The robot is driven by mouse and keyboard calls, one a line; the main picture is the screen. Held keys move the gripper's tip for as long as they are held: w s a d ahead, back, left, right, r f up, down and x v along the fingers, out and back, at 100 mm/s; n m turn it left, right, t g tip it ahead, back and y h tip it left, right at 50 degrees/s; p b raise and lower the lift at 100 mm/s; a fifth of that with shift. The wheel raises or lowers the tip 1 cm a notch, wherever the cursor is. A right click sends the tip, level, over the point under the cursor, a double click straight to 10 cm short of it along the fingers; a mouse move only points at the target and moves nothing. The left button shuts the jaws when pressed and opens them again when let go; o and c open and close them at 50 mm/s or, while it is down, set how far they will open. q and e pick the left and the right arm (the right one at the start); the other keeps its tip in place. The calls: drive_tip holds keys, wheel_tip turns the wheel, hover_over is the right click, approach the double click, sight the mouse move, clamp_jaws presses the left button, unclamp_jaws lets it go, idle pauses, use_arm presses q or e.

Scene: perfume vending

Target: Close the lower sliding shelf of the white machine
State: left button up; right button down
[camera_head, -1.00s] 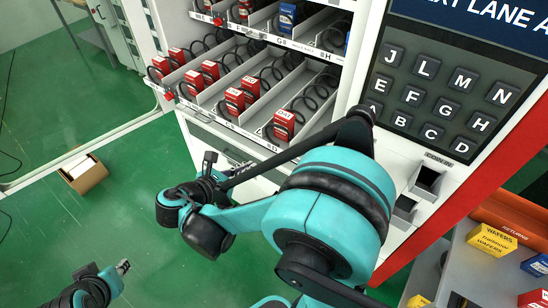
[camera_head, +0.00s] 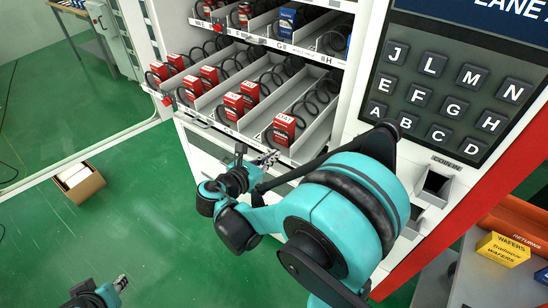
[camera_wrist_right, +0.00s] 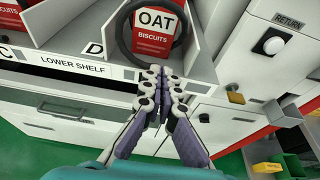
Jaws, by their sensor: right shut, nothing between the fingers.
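The lower sliding shelf (camera_head: 238,137) of the white machine (camera_head: 345,130) sticks out from the cabinet front. It carries red boxes in lanes with black coils. My right gripper (camera_head: 268,158) is at the front rail near its right end. In the right wrist view, the rail reads LOWER SHELF (camera_wrist_right: 72,64), and my right gripper (camera_wrist_right: 163,80) is shut and empty in front of the rail's right end, below an OAT BISCUITS box (camera_wrist_right: 153,30). I cannot tell whether the fingertips touch the rail. My left gripper (camera_head: 120,283) is small at the bottom left, away from the machine.
A shelf with more boxes (camera_head: 287,20) is above. The keypad (camera_head: 445,95) and coin slot (camera_head: 435,185) are to the right. An open carton (camera_head: 80,183) stands on the green floor, which is mostly clear at left. An orange-edged returns stand (camera_head: 510,215) is at lower right.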

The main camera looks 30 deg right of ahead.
drive_tip(key=shift+w+d, duration=0.15)
drive_tip(key=shift+d, duration=0.3)
drive_tip(key=shift+w+d, duration=0.2)
drive_tip(key=shift+d, duration=0.3)
approach(330, 98)
drive_tip(key=x, duration=0.4)
drive_tip(key=shift+w+d+f+b, duration=0.1)
drive_tip(key=shift+d+f+b, duration=0.2)
drive_tip(key=shift+f+b, duration=0.05)
drive_tip(key=shift+w+d+r, duration=0.1)
drive_tip(key=shift+d, duration=0.05)
idle(0.4)
